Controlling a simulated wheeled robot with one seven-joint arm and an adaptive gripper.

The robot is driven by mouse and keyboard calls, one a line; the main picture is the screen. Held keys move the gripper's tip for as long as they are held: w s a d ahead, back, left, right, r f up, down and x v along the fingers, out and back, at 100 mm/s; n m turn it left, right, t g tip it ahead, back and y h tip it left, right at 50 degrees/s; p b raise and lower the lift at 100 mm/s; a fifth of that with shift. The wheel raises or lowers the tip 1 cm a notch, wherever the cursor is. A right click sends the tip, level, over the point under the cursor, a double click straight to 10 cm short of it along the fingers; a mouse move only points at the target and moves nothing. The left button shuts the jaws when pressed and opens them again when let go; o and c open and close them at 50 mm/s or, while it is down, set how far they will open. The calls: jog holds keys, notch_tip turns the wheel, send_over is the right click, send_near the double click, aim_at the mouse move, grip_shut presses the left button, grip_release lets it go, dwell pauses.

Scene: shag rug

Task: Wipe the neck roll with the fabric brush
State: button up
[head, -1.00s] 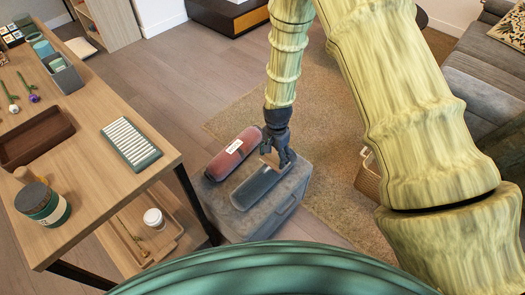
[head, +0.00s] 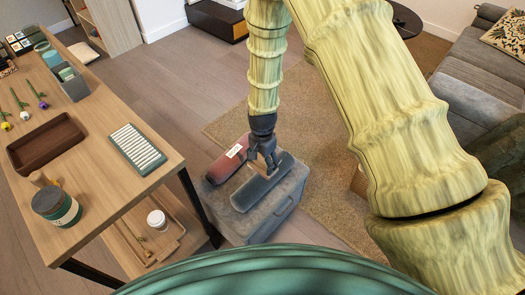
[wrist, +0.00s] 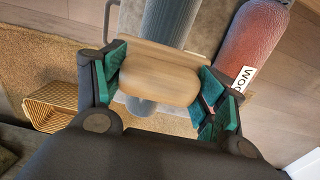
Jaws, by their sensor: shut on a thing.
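My gripper (head: 268,160) is shut on a fabric brush, whose pale wooden block (wrist: 158,75) shows between the green finger pads in the wrist view. In the head view the brush is mostly hidden by the fingers. A long grey-blue ribbed roll (head: 258,189) lies on the grey ottoman (head: 240,226), directly under the gripper; it also shows in the wrist view (wrist: 170,18). A dark red roll (head: 222,168) with a white label lies beside it, to the left. Either could be the neck roll. I cannot tell whether the brush touches the grey-blue roll.
A wooden table (head: 92,138) at left holds a brown tray (head: 45,146), a white-ribbed green board (head: 137,150), a jar (head: 56,206) and flowers. A wicker basket (wrist: 50,106) stands near the ottoman. A sofa (head: 470,85) is at right.

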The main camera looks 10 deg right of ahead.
aim_at(263, 159)
jog(key=shift+d+r+p, duration=0.1)
jog(key=shift+r+p, duration=1.15)
jog(key=shift+r, duration=0.7)
